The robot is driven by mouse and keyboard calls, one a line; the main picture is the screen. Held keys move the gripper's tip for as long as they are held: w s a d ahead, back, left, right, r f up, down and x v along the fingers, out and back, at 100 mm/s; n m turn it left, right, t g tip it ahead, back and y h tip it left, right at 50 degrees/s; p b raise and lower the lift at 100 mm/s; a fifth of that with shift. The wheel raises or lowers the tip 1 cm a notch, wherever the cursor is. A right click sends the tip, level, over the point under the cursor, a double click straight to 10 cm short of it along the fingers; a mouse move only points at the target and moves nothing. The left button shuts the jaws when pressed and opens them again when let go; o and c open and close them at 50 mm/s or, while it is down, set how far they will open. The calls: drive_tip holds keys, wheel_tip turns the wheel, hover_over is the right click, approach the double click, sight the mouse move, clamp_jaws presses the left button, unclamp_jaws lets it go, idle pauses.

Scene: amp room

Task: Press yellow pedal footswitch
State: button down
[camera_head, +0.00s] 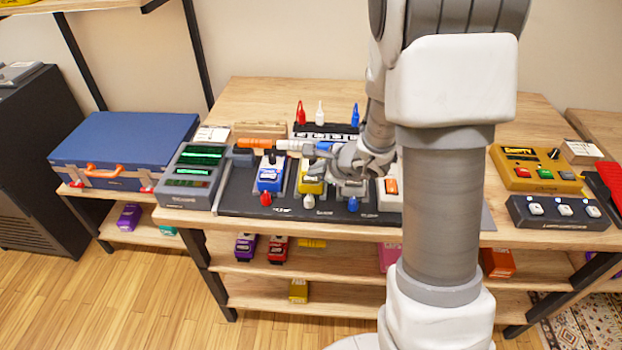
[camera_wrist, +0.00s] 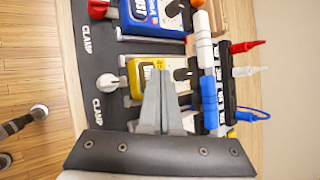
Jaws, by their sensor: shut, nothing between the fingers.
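The yellow pedal (camera_head: 311,186) stands on a black pedalboard (camera_head: 235,201), right of a blue pedal (camera_head: 270,177). A white clamp knob (camera_head: 309,201) is at its front edge. In the wrist view the yellow pedal (camera_wrist: 137,82) lies beyond my gripper (camera_wrist: 161,72), with the white knob (camera_wrist: 108,80) to its left. My gripper is shut and empty. Its fingers overlap the yellow pedal's face and hide part of it; I cannot tell whether they touch. The pedal's footswitch cannot be made out clearly. In the head view my arm partly hides my gripper.
The blue pedal (camera_wrist: 150,18) is close by in the wrist view. A blue-and-white cylinder (camera_wrist: 207,75) and red, white and blue-tipped cables (camera_wrist: 248,46) lie beside the pedals. A grey unit (camera_head: 190,175) is left of the board; a mustard box (camera_head: 538,169) is at right.

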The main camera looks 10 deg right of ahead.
sight(315, 181)
drive_tip(key=shift+f+b, duration=0.55)
drive_tip(key=shift+b, duration=0.2)
idle(0.6)
drive_tip(key=shift+r, duration=0.1)
drive_tip(key=shift+r+p, duration=0.55)
drive_tip(key=shift+r, duration=0.25)
drive_tip(key=shift+r+p, duration=1.8)
drive_tip(key=shift+r, duration=0.8)
